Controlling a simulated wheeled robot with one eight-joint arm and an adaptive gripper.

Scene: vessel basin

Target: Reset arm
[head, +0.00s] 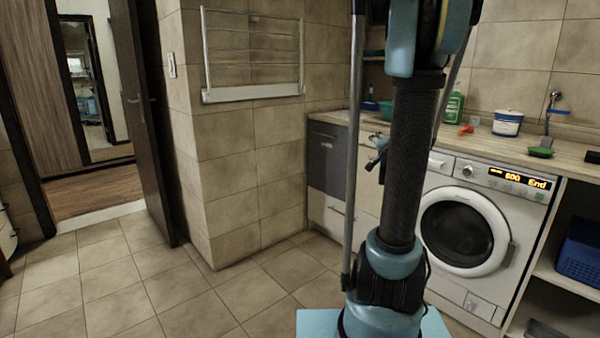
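My arm rises in the middle of the head view, with a dark tubular link and blue-grey joints. The part that seems to be my gripper (374,160) shows as a small dark shape just left of the dark link, in front of the cabinet. The link hides much of it, and it is too small to tell whether its fingers are apart or hold anything.
A washing machine (464,232) stands right of my arm under a wooden counter (510,148). On the counter are a green bottle (454,108), a white-and-blue pot (508,123) and a green brush (541,152). A drying rack (252,94) hangs on the wall. Tiled floor (110,285) is clear at left, by an open door (143,125).

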